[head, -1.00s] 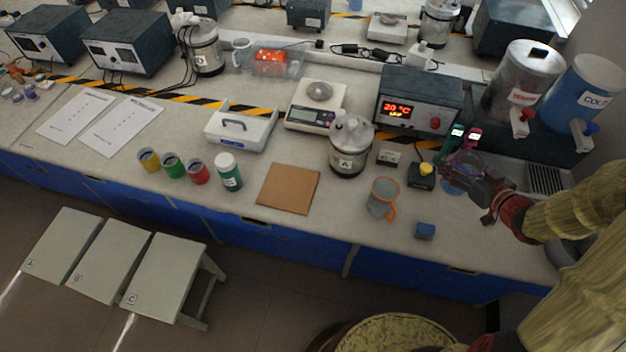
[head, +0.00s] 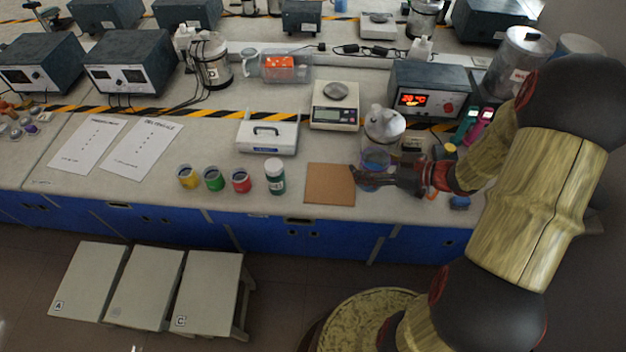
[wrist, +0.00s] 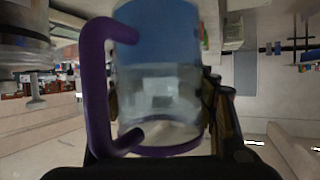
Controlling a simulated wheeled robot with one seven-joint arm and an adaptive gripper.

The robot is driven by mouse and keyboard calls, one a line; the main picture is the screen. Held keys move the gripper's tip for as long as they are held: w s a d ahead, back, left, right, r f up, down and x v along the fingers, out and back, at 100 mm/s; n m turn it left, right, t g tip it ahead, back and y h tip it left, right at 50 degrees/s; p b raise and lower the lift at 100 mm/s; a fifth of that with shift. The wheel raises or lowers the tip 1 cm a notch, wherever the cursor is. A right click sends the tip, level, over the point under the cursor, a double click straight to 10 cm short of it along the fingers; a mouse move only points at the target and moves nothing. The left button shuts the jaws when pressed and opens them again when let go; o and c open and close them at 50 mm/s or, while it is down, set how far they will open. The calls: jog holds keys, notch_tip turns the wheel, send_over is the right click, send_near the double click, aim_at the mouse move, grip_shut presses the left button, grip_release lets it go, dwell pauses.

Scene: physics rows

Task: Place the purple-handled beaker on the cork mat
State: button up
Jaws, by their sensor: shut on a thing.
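The purple-handled beaker (wrist: 98,85) fills the middle of the wrist view, a clear vessel with blue contents and a purple handle and rim. My gripper (head: 362,178) is shut on it. In the head view the beaker (head: 375,160) shows as a bluish shape at the fingers, partly hidden by them. The cork mat (head: 329,184) is a brown square lying bare on the bench, just left of my gripper. I cannot tell the height of the beaker above the bench.
A lidded metal vessel (head: 384,130) stands close behind the beaker. A green-labelled bottle (head: 275,177) and red, green and yellow pots stand left of the mat. A scale (head: 335,112) and a white case (head: 267,136) are behind. The bench's front edge runs just before the mat.

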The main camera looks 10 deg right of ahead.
jog(key=shift+w+a+f+b, duration=1.3)
jog(key=shift+w+f, duration=0.45)
jog(key=shift+f, duration=0.4)
jog(key=shift+w+a+f+b, duration=1.05)
jog(key=shift+w+a+f, duration=0.4)
jog(key=shift+w+f, duration=0.5)
jog(key=shift+w+a+f+b, duration=1.15)
jog(key=shift+w+a+f, duration=0.35)
jog(key=shift+f, duration=0.8)
jog(key=shift+w+d+f, duration=0.1)
jog(key=shift+f, duration=0.05)
jog(key=o, duration=1.5)
jog(key=shift+o, duration=0.6)
